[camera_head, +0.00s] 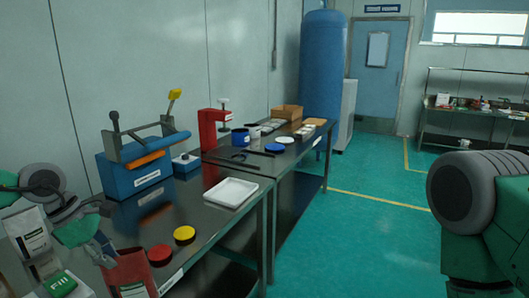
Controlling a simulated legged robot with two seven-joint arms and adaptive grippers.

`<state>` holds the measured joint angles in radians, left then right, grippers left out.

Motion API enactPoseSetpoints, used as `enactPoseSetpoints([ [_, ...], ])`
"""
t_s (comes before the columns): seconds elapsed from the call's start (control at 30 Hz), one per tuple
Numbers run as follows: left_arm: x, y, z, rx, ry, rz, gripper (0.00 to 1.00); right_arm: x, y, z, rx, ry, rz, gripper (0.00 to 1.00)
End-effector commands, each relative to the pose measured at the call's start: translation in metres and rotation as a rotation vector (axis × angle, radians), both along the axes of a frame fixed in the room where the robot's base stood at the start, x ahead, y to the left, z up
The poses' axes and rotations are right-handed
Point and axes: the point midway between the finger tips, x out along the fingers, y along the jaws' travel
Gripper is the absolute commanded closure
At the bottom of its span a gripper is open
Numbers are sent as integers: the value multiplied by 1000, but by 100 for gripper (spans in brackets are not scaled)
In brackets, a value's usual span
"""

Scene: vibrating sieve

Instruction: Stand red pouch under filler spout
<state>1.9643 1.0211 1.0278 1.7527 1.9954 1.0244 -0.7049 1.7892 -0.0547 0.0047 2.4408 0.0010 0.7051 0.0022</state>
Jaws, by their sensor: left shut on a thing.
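The red pouch (132,273), with a pale label low on its front, is at the lower left, at the front end of the dark table. My left gripper (105,258) reaches in from the left and is shut on the pouch near its top left edge. The pouch looks roughly upright; I cannot tell whether its bottom touches the table. A green block marked "Fill" (61,285) sits at the bottom left, below my gripper. I cannot make out the filler spout. My right gripper is out of view; only my right arm shows at the right edge.
A white item with a dark label (30,238) is at the left edge. Red (159,254) and yellow (184,234) discs lie right of the pouch. Behind are a white tray (231,193), a blue sealer-like machine (140,172) and a red press (209,130).

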Motion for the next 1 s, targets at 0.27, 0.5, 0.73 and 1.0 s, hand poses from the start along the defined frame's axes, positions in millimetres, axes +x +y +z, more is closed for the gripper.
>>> enactPoseSetpoints([
  [0.27, -39, -38, -49, -2, 4, -635, 100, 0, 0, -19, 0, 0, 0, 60],
  [0.5, -87, -75, -91, -2, 4, -1289, 100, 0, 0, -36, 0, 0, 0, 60],
  [0.73, -127, -98, -118, -1, 0, -1759, 100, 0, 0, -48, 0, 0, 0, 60],
  [1.0, -137, -102, -123, 0, -5, -1886, 100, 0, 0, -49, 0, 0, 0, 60],
])
